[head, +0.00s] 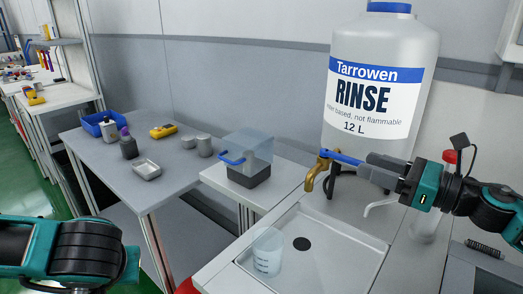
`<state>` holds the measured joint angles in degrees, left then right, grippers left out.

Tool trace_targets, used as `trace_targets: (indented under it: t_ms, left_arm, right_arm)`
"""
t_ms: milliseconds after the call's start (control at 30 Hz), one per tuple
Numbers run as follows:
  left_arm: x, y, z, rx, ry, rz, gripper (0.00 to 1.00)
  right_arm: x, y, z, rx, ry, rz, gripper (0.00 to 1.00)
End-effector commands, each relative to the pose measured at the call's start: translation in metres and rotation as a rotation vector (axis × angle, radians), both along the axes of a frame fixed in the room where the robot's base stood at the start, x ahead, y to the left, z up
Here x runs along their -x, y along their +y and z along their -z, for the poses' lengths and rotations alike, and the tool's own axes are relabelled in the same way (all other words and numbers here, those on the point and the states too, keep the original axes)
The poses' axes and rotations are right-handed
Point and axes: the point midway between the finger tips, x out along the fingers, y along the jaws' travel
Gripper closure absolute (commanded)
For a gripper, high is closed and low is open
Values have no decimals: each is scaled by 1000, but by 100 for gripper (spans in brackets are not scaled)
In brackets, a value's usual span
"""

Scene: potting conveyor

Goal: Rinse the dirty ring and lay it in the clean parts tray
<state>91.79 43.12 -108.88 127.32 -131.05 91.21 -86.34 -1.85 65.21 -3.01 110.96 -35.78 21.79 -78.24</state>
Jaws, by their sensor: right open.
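My right gripper (366,167) is open beside the outer end of the blue lever (342,157) on the brass tap (316,175). I cannot tell whether its fingers touch the lever. The tap is at the foot of the large white rinse container (375,110) and points down toward the white sink (330,222). I cannot make out a ring.
A clear beaker (267,252) stands in the sink, left of the dark drain (302,243). A clear-topped box with a blue handle (247,160) stands behind. The grey table (190,175) holds a blue bin (100,123), bottles and a yellow device (163,131). A spring (486,249) lies at right.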

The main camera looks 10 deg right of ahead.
Motion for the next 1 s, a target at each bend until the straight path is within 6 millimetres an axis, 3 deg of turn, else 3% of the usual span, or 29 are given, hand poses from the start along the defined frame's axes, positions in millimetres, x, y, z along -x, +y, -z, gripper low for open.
trace_targets:
  t_ms: [500, 933, 1000]
  left_arm:
    - [0, 0, -17, 0, 0, 0, 100]
    - [0, 0, -18, 0, -1, 0, 100]
    - [0, 0, -18, 0, -1, 0, 100]
  right_arm:
    - [-34, 30, -2, -1, -1, 0, 57]
    - [-38, 34, 0, 1, 0, -1, 57]
    - [-38, 34, 0, 1, 0, -1, 64]
